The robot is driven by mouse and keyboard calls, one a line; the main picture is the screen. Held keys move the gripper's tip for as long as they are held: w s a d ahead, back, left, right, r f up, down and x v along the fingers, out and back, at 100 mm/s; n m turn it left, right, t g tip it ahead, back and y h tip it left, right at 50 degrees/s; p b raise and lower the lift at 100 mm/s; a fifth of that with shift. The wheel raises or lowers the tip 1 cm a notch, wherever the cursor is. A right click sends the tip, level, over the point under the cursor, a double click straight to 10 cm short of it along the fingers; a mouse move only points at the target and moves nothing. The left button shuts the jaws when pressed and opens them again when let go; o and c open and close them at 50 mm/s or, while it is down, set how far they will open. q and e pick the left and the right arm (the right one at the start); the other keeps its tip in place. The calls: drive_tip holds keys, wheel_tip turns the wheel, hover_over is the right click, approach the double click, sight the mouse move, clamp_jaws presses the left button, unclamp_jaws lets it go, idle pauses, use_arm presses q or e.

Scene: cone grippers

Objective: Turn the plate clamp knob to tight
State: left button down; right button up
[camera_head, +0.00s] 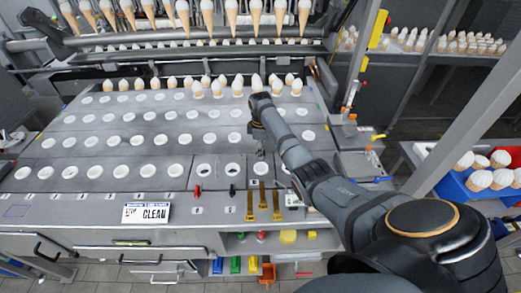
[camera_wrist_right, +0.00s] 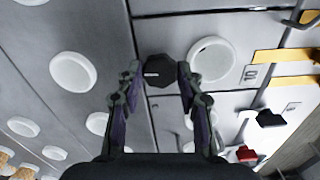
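A dark many-sided knob (camera_wrist_right: 160,72) with a pale mark on its face shows in the right wrist view, on the grey plate beside a white ring. My right gripper (camera_wrist_right: 159,70) has one fingertip on each side of it, very close. I cannot tell whether the fingertips press on the knob. In the head view my right gripper (camera_head: 262,153) points down at the front right of the plate deck (camera_head: 130,155). The knob is hidden there behind the gripper. My left gripper is not in view.
White rings and cones fill the deck. A red lever (camera_head: 197,190), a black lever (camera_head: 232,190) and brass strips (camera_head: 263,200) lie at its front edge. A blue crate of cones (camera_head: 480,190) stands right.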

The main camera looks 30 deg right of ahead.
drive_tip(key=c, duration=0.5)
drive_tip(key=shift+o, duration=0.2)
drive_tip(key=shift+r+m+p, duration=0.25)
drive_tip(key=shift+m+p, duration=1.15)
drive_tip(key=m+p, duration=0.2)
drive_tip(key=m, duration=0.1)
drive_tip(key=shift+m, duration=0.3)
drive_tip(key=m+p, duration=0.2)
drive_tip(key=m, duration=0.2)
drive_tip(key=shift+f+m, duration=0.1)
drive_tip(key=shift+m, duration=0.2)
use_arm(q)
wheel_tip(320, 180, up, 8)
drive_tip(key=p, duration=0.1)
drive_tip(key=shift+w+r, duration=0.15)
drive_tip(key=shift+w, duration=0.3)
use_arm(e)
drive_tip(key=m, duration=0.5)
drive_tip(key=shift+w, duration=0.1)
drive_tip(key=shift+m, duration=0.4)
drive_tip(key=o, duration=1.2)
drive_tip(key=shift+f, duration=0.1)
